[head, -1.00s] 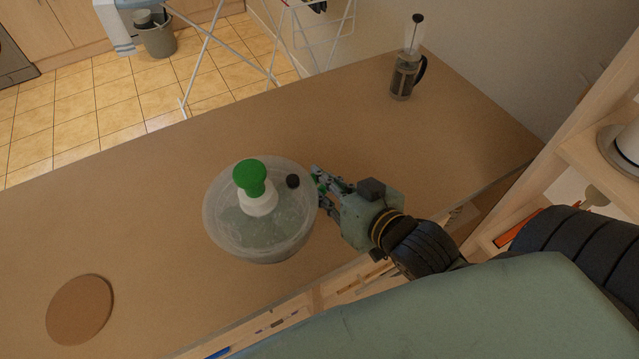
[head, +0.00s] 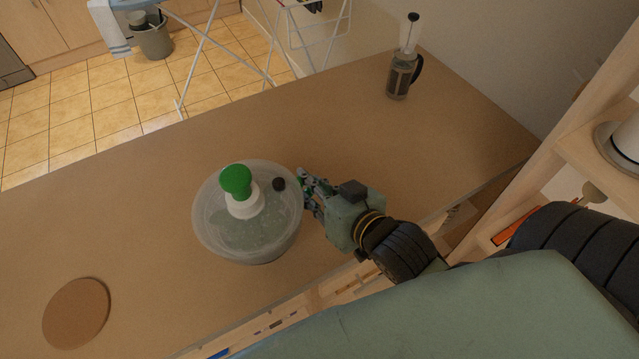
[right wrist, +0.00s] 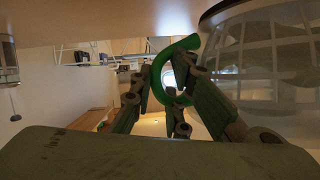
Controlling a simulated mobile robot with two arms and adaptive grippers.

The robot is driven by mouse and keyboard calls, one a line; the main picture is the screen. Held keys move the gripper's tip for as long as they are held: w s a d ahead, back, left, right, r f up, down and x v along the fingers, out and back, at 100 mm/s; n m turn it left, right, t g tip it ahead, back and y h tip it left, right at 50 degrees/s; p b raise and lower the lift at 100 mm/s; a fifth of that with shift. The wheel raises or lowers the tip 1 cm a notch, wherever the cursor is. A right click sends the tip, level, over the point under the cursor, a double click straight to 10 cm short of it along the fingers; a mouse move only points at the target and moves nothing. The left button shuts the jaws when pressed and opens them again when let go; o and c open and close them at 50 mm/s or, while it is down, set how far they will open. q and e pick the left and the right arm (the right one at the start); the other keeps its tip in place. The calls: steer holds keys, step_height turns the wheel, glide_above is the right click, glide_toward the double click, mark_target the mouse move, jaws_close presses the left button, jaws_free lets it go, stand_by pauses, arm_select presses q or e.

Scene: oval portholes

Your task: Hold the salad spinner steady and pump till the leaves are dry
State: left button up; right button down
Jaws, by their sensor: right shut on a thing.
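The salad spinner (head: 262,228) stands on the counter, a round translucent bowl and lid with a green pump knob (head: 236,179) raised on a white collar. A small black button (head: 279,184) sits on the lid's right side. My right gripper (head: 307,186) is at the spinner's right side, shut on a green loop handle (right wrist: 190,42). I cannot tell how wet the leaves are. Nothing touches the knob. My left gripper is out of view.
A French press (head: 400,75) stands at the counter's back right. A round brown board (head: 76,312) lies at the front left. A wooden shelf (head: 590,150) rises at the right.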

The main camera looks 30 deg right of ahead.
steer(key=shift+w+a+f+b, duration=0.75)
steer(key=shift+w+a+f, duration=1.05)
steer(key=shift+f, duration=0.15)
steer(key=shift+w+a+f+b, duration=0.75)
steer(key=shift+w+a+f, duration=1.05)
steer(key=shift+f, duration=0.15)
steer(key=shift+s+f, duration=0.1)
steer(key=c, duration=1.8)
jaws_free()
steer(key=shift+c, duration=0.2)
steer(key=shift+f, duration=0.1)
steer(key=shift+c, duration=0.7)
jaws_close()
